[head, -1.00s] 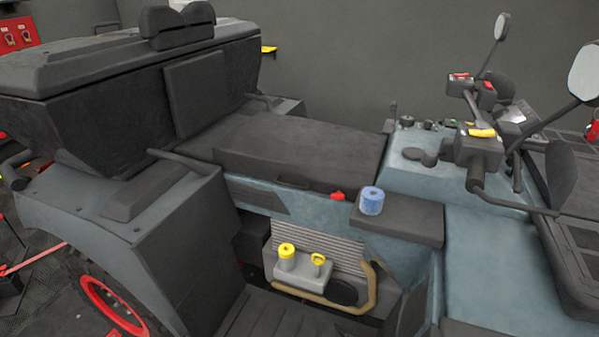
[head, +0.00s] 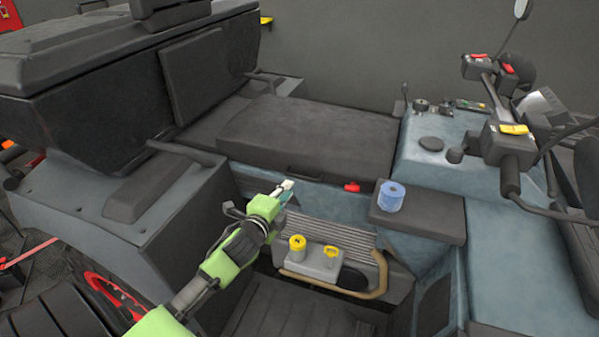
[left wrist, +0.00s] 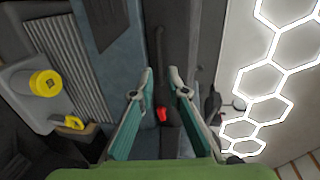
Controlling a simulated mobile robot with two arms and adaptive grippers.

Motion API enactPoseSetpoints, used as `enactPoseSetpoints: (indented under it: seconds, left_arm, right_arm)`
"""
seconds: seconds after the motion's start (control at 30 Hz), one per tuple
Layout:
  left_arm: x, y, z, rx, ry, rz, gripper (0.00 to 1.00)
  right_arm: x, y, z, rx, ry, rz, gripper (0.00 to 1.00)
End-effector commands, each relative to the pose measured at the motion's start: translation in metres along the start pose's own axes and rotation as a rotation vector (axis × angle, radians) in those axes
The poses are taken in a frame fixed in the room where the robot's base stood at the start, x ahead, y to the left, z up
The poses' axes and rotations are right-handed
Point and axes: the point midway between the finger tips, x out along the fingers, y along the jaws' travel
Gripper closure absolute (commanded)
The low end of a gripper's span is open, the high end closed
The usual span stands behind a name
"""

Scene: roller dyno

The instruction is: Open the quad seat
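The quad seat (head: 312,140) is a flat dark cushion lying closed in the middle of the head view. A dark handle (head: 304,175) is on its front edge, and a red latch (head: 352,187) sits to the right of it. My left gripper (head: 284,190) is in front of and just below the seat's front edge, near the handle. In the left wrist view, its two teal fingers (left wrist: 160,78) are apart with nothing between the tips. My right gripper is not in view.
A grey box (head: 315,264) with yellow caps and a tan tube lie below the gripper. The handlebar (head: 510,150) is at right, and the dark rear box (head: 110,95) at left.

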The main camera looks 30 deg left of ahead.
Motion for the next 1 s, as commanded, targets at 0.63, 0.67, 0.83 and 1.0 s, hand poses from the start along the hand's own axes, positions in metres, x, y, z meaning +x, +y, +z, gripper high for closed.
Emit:
enactPoseSetpoints:
  seconds: [0.63, 0.67, 0.83, 1.0]
  left_arm:
    - [0.097, 0.001, 0.000, -0.003, 0.000, 0.001, 0.85]
    - [0.098, 0.001, 0.000, -0.003, 0.000, 0.002, 0.85]
    - [0.103, 0.001, -0.001, -0.003, 0.001, 0.001, 0.85]
    - [0.102, 0.001, -0.001, -0.003, 0.001, 0.001, 0.85]
  right_arm:
    - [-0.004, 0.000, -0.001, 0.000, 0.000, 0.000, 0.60]
    - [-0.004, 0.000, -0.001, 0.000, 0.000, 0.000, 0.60]
    - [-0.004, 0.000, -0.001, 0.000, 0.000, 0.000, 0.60]
    - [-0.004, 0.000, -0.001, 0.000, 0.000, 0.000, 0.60]
